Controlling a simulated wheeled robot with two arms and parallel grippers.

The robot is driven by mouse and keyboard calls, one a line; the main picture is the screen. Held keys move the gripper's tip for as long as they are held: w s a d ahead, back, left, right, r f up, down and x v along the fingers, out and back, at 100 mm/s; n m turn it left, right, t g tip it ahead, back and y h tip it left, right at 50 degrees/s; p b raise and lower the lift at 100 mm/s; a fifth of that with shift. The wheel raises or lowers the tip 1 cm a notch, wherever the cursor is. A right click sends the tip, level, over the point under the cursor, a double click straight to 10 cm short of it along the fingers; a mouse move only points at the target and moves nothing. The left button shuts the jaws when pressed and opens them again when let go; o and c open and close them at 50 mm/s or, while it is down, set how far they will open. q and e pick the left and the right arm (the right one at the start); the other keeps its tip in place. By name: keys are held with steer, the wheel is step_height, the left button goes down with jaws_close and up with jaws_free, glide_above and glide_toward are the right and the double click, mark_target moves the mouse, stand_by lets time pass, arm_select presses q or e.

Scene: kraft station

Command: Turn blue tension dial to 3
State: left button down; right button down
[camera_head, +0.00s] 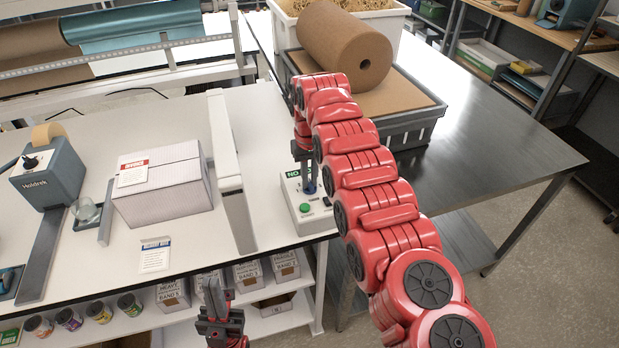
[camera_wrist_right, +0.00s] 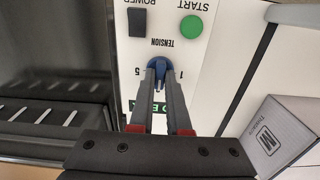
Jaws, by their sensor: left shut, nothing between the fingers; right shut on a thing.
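The blue tension dial (camera_wrist_right: 158,66) sits on a white control panel under the word TENSION in the right wrist view, with the marks 5 and 1 on either side. My right gripper (camera_wrist_right: 160,72) is shut on the dial from above, one finger on each side. The dial's pointer setting is partly hidden between the fingers. In the head view the control box (camera_head: 308,212) stands at the table's right edge, and the blue dial (camera_head: 310,187) shows just under my right gripper (camera_head: 307,180). My left gripper (camera_head: 215,300) is shut and empty, low in front of the table.
On the panel are a green START button (camera_wrist_right: 191,27) and a black POWER switch (camera_wrist_right: 137,22). A white upright bar (camera_head: 228,150) and a white carton (camera_head: 162,183) stand left of the control box. A brown roll (camera_head: 335,45) lies behind my right arm.

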mark_target(310, 183)
steer(key=c, duration=0.9)
jaws_free()
step_height(310, 183, up, 18)
steer(key=p, duration=1.5)
steer(key=shift+s+f, duration=0.1)
steer(key=shift+f, duration=0.15)
